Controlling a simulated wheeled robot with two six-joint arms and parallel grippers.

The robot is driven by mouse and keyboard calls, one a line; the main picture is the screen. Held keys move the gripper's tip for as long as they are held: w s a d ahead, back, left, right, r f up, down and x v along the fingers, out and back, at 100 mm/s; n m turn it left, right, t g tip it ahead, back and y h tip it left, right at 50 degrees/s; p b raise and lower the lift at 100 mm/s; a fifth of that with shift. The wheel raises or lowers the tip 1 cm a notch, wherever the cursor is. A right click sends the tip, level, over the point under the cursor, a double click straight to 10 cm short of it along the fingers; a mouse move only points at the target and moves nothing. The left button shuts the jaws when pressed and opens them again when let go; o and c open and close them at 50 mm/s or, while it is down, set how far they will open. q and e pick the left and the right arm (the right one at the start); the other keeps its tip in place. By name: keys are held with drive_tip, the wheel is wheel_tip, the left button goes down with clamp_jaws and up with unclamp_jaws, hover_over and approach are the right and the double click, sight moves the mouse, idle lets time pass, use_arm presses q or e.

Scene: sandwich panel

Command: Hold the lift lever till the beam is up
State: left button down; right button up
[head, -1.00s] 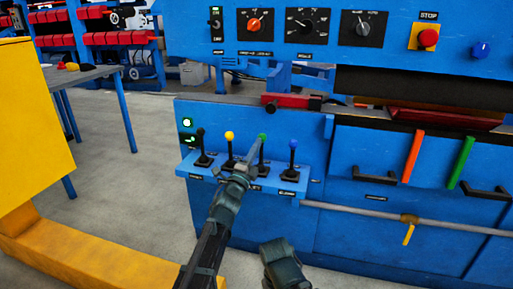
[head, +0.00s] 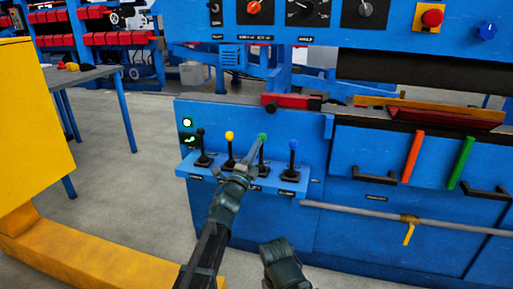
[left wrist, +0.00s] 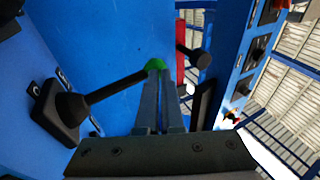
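The lever with the green knob (head: 263,137) is third from the left in the row of levers on the blue console. Its knob also shows in the left wrist view (left wrist: 155,64), with the black lever shaft running left to its base. My left gripper (head: 257,148) has its two fingers close together, shut, with the tips at the green knob; the knob is not clearly between them. The beam is the blue upper panel (head: 280,28) with dials; it stands above the console with a gap between. My right gripper's fingers are not visible.
Levers with black (head: 200,133), yellow (head: 229,135) and blue (head: 293,143) knobs flank the green one. A red stop button (head: 432,18) is on the beam. A yellow block (head: 35,130) stands at left. Grey floor between is clear.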

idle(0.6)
use_arm(q)
drive_tip(key=s+r+b+v, duration=0.1)
drive_tip(key=r+b+v, duration=0.1)
drive_tip(key=v, duration=1.1)
drive_tip(key=shift+s+a+b, duration=0.3)
drive_tip(key=shift+b, duration=0.55)
drive_tip(key=shift+f, duration=0.1)
